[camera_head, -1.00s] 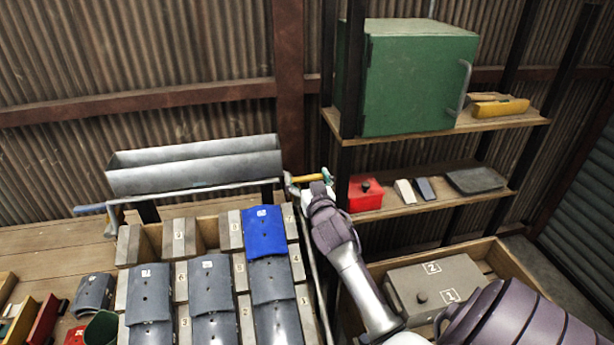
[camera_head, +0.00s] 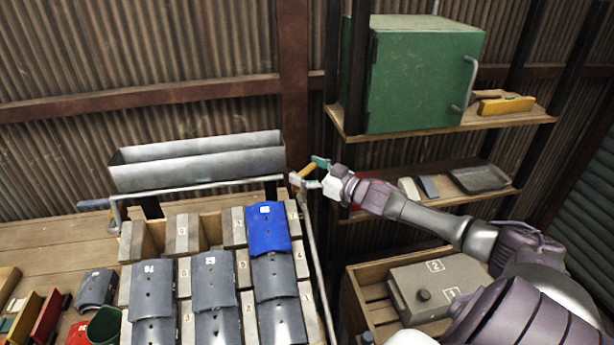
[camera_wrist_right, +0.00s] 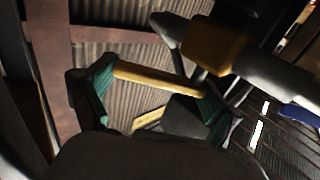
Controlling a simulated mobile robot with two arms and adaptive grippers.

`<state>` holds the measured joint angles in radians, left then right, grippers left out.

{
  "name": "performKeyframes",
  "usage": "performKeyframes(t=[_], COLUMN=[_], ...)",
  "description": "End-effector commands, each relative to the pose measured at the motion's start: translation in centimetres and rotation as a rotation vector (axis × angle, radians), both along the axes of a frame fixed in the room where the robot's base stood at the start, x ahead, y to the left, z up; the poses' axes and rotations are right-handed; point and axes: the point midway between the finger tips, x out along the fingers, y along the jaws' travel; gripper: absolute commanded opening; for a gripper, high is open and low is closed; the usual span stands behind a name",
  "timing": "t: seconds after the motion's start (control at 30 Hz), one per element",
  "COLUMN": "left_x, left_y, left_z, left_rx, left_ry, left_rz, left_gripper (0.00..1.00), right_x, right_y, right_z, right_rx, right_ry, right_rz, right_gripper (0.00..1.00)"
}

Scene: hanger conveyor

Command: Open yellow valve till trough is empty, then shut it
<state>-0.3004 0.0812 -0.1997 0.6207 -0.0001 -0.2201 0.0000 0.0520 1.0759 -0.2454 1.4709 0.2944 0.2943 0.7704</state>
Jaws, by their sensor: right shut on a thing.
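The grey metal trough (camera_head: 200,165) stands at the back of the bench; its inner bottom is hidden, so I cannot tell its contents. The yellow valve handle (camera_head: 307,170) is at its right end, slanting up to the right. My right gripper (camera_head: 314,172) is shut on this handle. In the right wrist view the yellow handle (camera_wrist_right: 155,78) lies between the green fingertips of the right gripper (camera_wrist_right: 153,98), with the yellow valve body (camera_wrist_right: 218,48) beyond. My left gripper is not in view.
Numbered blocks with grey plates and a blue plate (camera_head: 267,229) fill the bench in front. Shelves with a green cabinet (camera_head: 420,75) and a wooden crate (camera_head: 362,300) lie to the right, close to my right arm.

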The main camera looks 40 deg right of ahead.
Motion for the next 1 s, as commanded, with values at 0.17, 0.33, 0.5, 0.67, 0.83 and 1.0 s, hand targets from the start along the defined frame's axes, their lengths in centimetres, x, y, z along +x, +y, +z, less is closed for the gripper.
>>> performKeyframes(t=[0.17, 0.33, 0.5, 0.67, 0.83, 1.0], left_x=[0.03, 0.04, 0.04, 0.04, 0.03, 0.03], left_y=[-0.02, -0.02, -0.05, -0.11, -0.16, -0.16], left_z=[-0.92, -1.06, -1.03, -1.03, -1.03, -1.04], left_rx=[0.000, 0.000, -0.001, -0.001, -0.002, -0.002], left_ry=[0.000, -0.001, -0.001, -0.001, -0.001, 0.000], left_rz=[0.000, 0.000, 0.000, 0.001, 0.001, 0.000], left_gripper=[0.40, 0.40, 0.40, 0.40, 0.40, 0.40], right_x=[0.13, 0.11, 0.12, 0.13, 0.13, 0.11], right_y=[-0.09, 0.00, 0.02, 0.02, 0.03, 0.06], right_z=[0.06, 0.13, 0.21, 0.23, 0.20, 0.12], right_rx=[-0.003, -0.001, 0.000, -0.001, -0.001, 0.000], right_ry=[-0.004, -0.003, -0.004, -0.004, -0.003, -0.002], right_rz=[0.048, 0.067, 0.069, 0.069, 0.068, 0.069], right_gripper=[0.27, 0.27, 0.27, 0.27, 1.00, 1.00])
